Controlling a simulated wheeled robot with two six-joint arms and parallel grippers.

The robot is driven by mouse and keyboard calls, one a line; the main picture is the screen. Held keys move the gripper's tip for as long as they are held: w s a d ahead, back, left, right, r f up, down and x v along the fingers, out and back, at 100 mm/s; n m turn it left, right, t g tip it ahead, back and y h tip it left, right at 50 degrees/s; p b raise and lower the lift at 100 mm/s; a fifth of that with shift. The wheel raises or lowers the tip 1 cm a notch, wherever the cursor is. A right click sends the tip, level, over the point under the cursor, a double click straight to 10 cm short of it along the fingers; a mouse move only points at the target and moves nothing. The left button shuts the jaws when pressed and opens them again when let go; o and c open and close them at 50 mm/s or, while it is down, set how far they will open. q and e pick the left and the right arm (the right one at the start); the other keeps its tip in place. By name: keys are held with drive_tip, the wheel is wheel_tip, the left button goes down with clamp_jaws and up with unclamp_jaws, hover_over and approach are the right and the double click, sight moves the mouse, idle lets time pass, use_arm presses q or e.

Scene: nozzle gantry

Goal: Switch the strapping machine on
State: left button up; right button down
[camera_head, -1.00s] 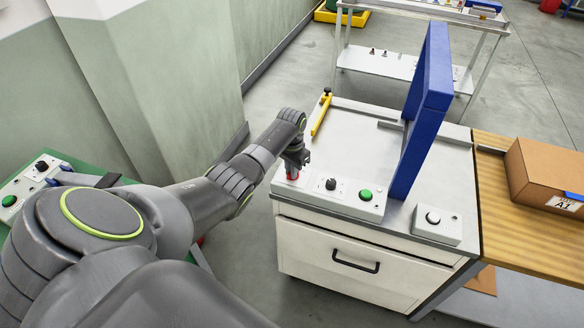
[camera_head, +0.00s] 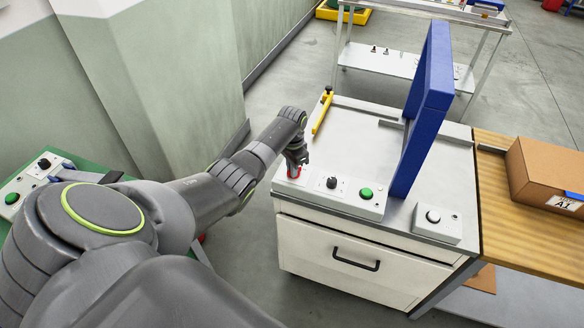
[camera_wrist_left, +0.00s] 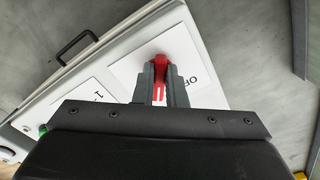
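The strapping machine (camera_head: 350,130) is a white cabinet with a grey top and a tall blue arch (camera_head: 427,105). A control strip along its front edge holds a red switch handle (camera_head: 294,172), a black knob (camera_head: 331,183) and a green button (camera_head: 366,193). My left gripper (camera_head: 297,164) is at the red handle, pointing down. In the left wrist view the red handle (camera_wrist_left: 161,64) sits between the fingers of my left gripper (camera_wrist_left: 160,75), which look closed against its sides. Part of an "OFF" label shows beside it. My right gripper is not in view.
A yellow bar (camera_head: 322,112) stands at the top's left edge. A cardboard box (camera_head: 545,172) lies on the wooden table at right. A green-topped bench (camera_head: 70,160) is at left.

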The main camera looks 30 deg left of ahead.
use_arm(q)
drive_tip(key=o, duration=0.5)
drive_tip(key=shift+c, duration=0.2)
drive_tip(key=shift+r, duration=0.15)
wheel_tip(320, 180, up, 17)
drive_tip(key=b, duration=0.1)
drive_tip(key=shift+r, duration=0.1)
idle(0.3)
